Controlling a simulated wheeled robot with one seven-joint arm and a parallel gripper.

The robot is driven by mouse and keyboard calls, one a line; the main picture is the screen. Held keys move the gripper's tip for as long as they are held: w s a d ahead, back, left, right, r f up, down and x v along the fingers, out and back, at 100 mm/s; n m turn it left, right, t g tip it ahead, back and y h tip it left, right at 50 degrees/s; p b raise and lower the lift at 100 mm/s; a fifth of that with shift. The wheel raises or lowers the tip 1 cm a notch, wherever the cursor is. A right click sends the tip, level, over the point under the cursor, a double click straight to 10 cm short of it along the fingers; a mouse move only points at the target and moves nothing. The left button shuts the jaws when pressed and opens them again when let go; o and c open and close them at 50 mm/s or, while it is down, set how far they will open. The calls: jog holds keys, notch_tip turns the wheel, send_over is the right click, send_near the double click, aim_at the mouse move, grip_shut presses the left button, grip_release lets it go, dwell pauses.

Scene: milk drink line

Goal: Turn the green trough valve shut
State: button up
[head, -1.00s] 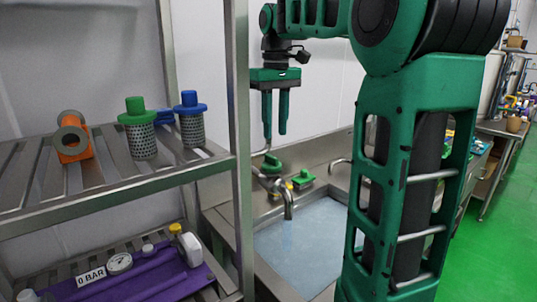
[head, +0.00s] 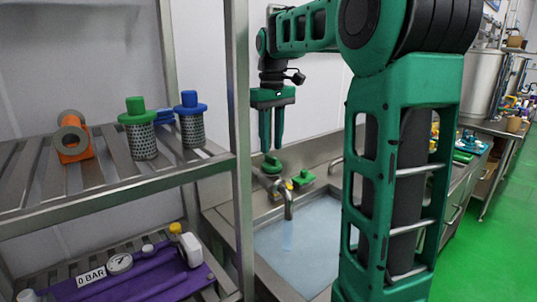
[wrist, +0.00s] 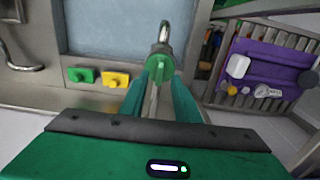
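The green trough valve (head: 272,165) is a knob on top of the steel tap (head: 287,203) at the back of the trough. A pale bluish stream shows below the spout in the head view. My gripper (head: 272,149) points straight down just above the valve. In the wrist view, the valve knob (wrist: 160,68) shows between and just beyond the fingertips (wrist: 163,82). The fingers are apart with nothing held between them. I cannot see any contact between fingers and knob.
The trough (head: 310,225) holds bluish water. A green block (head: 303,178) and a yellow block (wrist: 116,79) sit on its back ledge.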

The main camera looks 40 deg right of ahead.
aim_at(271, 156)
jog(key=shift+f, duration=1.85)
jog(key=shift+c, duration=0.6)
grip_shut()
